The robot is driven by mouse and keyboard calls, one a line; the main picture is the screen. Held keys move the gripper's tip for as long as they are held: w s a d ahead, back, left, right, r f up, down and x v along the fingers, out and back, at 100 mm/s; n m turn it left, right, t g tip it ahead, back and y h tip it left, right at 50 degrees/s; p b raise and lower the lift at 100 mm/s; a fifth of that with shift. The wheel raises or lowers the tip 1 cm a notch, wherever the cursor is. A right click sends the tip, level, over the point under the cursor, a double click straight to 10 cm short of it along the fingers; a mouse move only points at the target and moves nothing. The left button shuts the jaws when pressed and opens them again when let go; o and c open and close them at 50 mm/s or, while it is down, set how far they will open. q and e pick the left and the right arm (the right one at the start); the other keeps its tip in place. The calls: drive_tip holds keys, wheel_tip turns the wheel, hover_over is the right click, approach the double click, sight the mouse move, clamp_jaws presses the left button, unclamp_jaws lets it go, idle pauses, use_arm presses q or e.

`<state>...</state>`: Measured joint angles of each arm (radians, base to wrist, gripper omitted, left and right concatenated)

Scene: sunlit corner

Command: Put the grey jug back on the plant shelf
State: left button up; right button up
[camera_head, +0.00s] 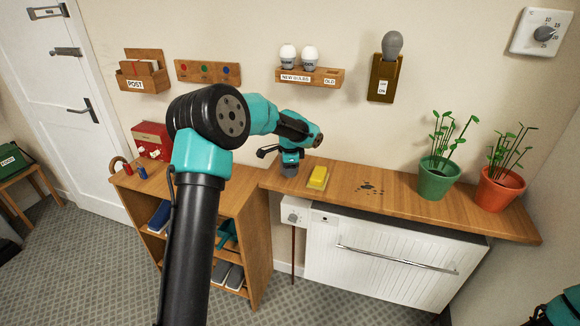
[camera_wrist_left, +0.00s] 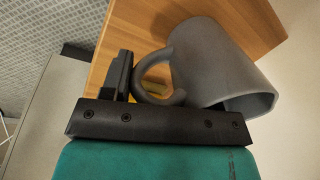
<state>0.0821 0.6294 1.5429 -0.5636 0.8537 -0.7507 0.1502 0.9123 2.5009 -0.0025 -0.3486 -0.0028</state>
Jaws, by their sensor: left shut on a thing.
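My left gripper (camera_head: 290,153) is over the left end of the wooden plant shelf (camera_head: 345,185). It is shut on the grey jug (camera_head: 289,170), which shows small beneath it in the head view. In the left wrist view the jug (camera_wrist_left: 222,62) is large, with its handle at the black finger of my left gripper (camera_wrist_left: 140,85). Wood shows behind the jug there. I cannot tell whether the jug's base touches the shelf. My right gripper is out of view.
A yellow sponge (camera_head: 318,178) lies just right of the jug. Dark specks (camera_head: 370,188) lie on the shelf, left of a green plant pot (camera_head: 437,180) and an orange one (camera_head: 499,190). A bulb rack (camera_head: 310,77) is on the wall above. A radiator (camera_head: 385,262) is below.

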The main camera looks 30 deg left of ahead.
use_arm(q)
drive_tip(key=o, duration=1.3)
drive_tip(key=r, duration=0.4)
drive_tip(key=s+r, duration=0.1)
drive_tip(key=r, duration=0.3)
drive_tip(key=d+r, duration=0.1)
drive_tip(key=r, duration=0.3)
drive_tip(key=shift+s, duration=0.4)
